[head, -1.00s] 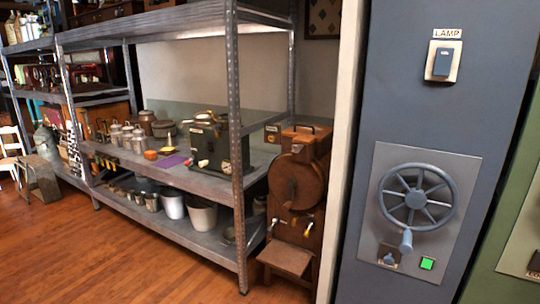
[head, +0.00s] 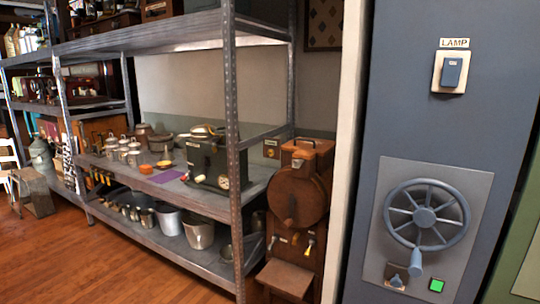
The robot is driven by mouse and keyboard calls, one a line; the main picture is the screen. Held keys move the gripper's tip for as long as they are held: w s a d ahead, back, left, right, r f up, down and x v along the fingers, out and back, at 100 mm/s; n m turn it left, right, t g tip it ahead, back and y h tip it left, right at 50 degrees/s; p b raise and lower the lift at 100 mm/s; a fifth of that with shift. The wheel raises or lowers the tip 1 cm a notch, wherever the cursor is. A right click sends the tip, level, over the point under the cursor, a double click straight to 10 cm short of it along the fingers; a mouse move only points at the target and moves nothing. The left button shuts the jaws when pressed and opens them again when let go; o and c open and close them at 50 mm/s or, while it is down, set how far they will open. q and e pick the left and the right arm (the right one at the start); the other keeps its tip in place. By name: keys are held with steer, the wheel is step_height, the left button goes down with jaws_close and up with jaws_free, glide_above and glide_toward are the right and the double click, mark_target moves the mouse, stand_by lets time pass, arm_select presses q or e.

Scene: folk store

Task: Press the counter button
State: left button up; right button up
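No button with a readable "counter" label shows. A rocker switch (head: 452,71) under a "LAMP" sign is higher on the panel. On the shelf, a dark green machine (head: 208,160) has a small round dial in front. Neither gripper is in view.
A metal shelf unit (head: 234,120) with jars, pots and buckets fills the left and middle. A brown wooden machine (head: 300,195) stands between shelf and panel. A green panel (head: 508,262) is at the far right. Wooden floor (head: 130,265) is clear at the lower left.

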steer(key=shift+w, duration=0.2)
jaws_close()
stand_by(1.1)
